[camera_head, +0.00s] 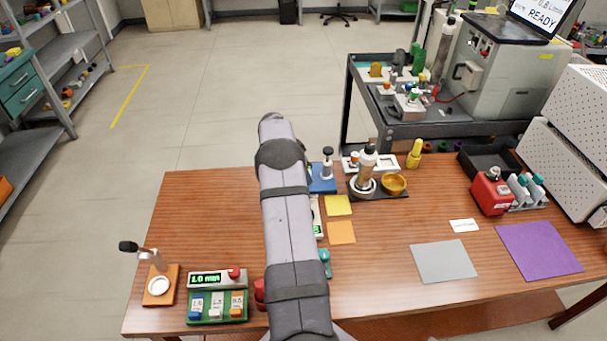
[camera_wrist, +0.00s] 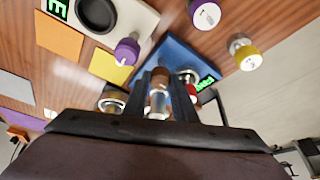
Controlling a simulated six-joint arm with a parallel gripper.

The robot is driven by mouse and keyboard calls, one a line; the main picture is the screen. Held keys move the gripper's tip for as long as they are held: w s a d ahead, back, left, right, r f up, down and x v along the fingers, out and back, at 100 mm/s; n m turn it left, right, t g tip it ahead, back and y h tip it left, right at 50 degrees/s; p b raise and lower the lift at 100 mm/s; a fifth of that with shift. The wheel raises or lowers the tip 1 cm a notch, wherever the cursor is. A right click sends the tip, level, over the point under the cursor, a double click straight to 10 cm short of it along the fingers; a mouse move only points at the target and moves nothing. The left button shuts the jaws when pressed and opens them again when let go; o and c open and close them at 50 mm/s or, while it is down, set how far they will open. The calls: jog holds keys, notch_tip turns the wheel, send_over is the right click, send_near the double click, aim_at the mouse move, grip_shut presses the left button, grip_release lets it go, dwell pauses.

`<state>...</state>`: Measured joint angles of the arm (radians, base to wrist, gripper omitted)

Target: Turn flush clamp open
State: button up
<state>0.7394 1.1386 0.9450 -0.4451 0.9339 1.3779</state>
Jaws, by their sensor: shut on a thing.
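In the wrist view my gripper (camera_wrist: 160,95) has its two dark fingers close on either side of a small brown-topped piece with a pale lower part (camera_wrist: 159,76). It stands in front of a blue base (camera_wrist: 174,52), which carries a green display and a red button. I cannot tell for certain whether this piece is the flush clamp's handle. In the head view the blue base (camera_head: 322,184) shows just right of my arm, with a dark-knobbed metal post (camera_head: 327,158) on it. My gripper is hidden behind my arm there.
Close by are a yellow card (camera_head: 338,205), an orange card (camera_head: 341,232) and a black tray (camera_head: 384,194) with a bottle and amber bowl. In the wrist view, a purple-topped knob (camera_wrist: 127,50) and a yellow-topped vial (camera_wrist: 243,52) flank the base.

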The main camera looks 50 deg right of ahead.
jog(key=shift+n, duration=0.3)
jog(key=n+t+b, duration=0.1)
jog(key=n+b, duration=0.1)
jog(key=n, duration=0.1)
jog(key=shift+s, duration=0.15)
jog(key=n+t, duration=0.1)
jog(key=n, duration=0.2)
jog(key=shift+s+r+t, duration=0.1)
jog(key=shift+s+t, duration=0.05)
jog(key=shift+t, duration=0.15)
jog(key=n+t, duration=0.1)
jog(key=n, duration=0.2)
jog(key=shift+s+d+p, duration=0.1)
jog(key=shift+p, duration=0.3)
jog(key=n, duration=0.1)
jog(key=n+t+y+b, duration=0.1)
jog(key=n, duration=0.1)
jog(key=shift+d+f, duration=0.1)
jog(key=shift+f, duration=0.1)
jog(key=shift+f+n+t+y+b, duration=0.1)
jog(key=shift+n+t+y+b, duration=0.25)
jog(key=shift+n+b, duration=0.8)
jog(key=shift+s+d+n+y+b, duration=0.1)
jog(key=shift+n+y+b, duration=0.45)
jog(key=shift+n+b, duration=0.7)
jog(key=shift+r+n, duration=0.2)
jog(key=shift+n, duration=0.1)
